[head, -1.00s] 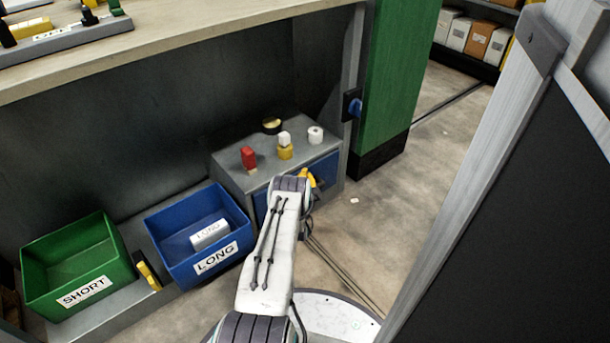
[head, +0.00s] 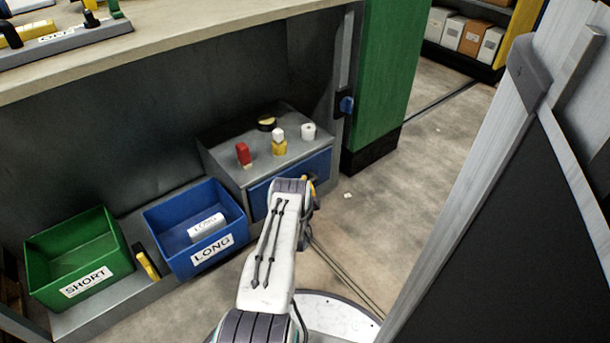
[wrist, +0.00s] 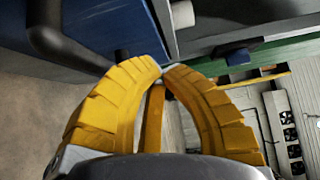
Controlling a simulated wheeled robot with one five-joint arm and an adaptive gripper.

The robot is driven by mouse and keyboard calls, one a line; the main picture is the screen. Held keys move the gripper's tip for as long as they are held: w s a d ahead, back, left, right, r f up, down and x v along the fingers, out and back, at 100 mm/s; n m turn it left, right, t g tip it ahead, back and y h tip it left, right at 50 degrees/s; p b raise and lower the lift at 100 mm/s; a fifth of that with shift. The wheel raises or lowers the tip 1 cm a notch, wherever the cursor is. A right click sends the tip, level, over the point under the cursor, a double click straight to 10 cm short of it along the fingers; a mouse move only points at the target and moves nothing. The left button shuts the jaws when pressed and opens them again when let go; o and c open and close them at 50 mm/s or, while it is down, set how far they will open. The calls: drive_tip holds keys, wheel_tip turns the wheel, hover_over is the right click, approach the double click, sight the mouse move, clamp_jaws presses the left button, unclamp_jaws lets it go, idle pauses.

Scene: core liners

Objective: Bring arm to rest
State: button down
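My arm reaches forward in the head view, over the floor before a low grey cabinet with a blue drawer front. A yellow bit of my gripper (head: 311,184) shows past the arm's end, close to the drawer front; the rest is hidden behind the arm. In the wrist view my gripper (wrist: 161,68) has its two curved yellow fingers meeting at the tips, with nothing seen held between them. A dark bar-like handle and a blue surface are close by at the upper left there.
A blue LONG bin (head: 170,216) holds a white cylinder (head: 207,226). A green SHORT bin (head: 43,272) looks empty. Several small items, including a red piece (head: 243,154), stand on the grey cabinet (head: 215,160). A green post (head: 385,80) is right; open floor lies beyond.

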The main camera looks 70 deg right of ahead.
drive_tip(key=s+a+p, duration=0.1)
drive_tip(key=a+p, duration=0.1)
drive_tip(key=a, duration=0.4)
drive_tip(key=shift+a+p, duration=0.25)
drive_tip(key=shift+p, duration=0.1)
drive_tip(key=shift+s, duration=0.1)
